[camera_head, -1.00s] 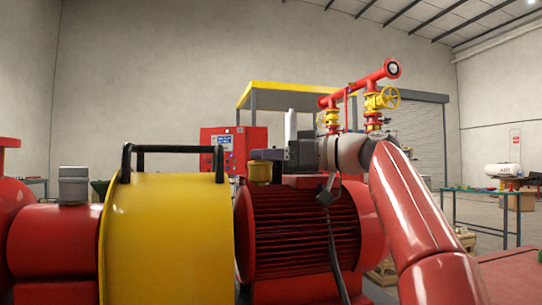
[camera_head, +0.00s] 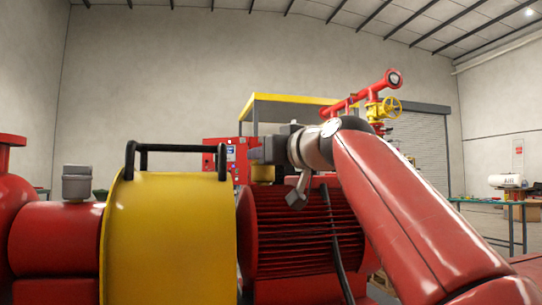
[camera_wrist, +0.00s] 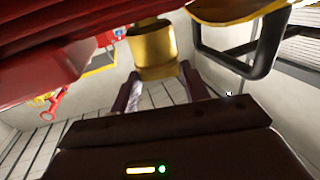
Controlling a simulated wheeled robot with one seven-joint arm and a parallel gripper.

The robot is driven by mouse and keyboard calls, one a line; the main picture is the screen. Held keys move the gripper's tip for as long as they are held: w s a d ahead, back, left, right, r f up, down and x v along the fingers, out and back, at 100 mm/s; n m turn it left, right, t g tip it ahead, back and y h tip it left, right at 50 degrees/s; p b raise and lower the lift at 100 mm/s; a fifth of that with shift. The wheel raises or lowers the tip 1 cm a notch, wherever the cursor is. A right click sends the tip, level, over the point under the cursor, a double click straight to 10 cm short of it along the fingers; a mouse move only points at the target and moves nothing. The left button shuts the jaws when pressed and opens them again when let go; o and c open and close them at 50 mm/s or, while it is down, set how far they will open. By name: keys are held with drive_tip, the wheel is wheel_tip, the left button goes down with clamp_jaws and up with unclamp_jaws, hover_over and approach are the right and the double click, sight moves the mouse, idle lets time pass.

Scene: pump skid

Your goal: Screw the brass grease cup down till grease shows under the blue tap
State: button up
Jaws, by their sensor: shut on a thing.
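The brass grease cup (camera_head: 263,173) sits by the near end of the red finned motor (camera_head: 292,235), just right of the yellow guard. It shows as a gold cylinder with a wider rim in the wrist view (camera_wrist: 153,48). My gripper (camera_head: 257,156) reaches it from the right, and its two fingers (camera_wrist: 160,74) stand on either side of the cup, shut on it. The cup's foot and thread are hidden. I see no blue tap and no grease in either view.
The yellow guard (camera_head: 168,240) with its black handle (camera_head: 178,148) stands close left of my gripper. A grey cap (camera_head: 77,183) tops the red housing further left.

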drive_tip(key=shift+s+a+r+m+t+h+p, duration=0.1)
drive_tip(key=shift+m+t+h+p, duration=0.15)
drive_tip(key=shift+m+h+p, duration=0.2)
drive_tip(key=shift+a+r+m+t+h+p, duration=0.1)
drive_tip(key=shift+m+t+h+p, duration=0.2)
drive_tip(key=shift+h, duration=0.25)
drive_tip(key=shift+f+m+h, duration=0.2)
drive_tip(key=shift+m+h, duration=0.15)
drive_tip(key=shift+h, duration=0.05)
drive_tip(key=o, duration=1)
drive_tip(key=b+v, duration=0.1)
drive_tip(key=v, duration=0.6)
drive_tip(key=shift+s+d+b, duration=0.1)
drive_tip(key=shift+s+b, duration=0.3)
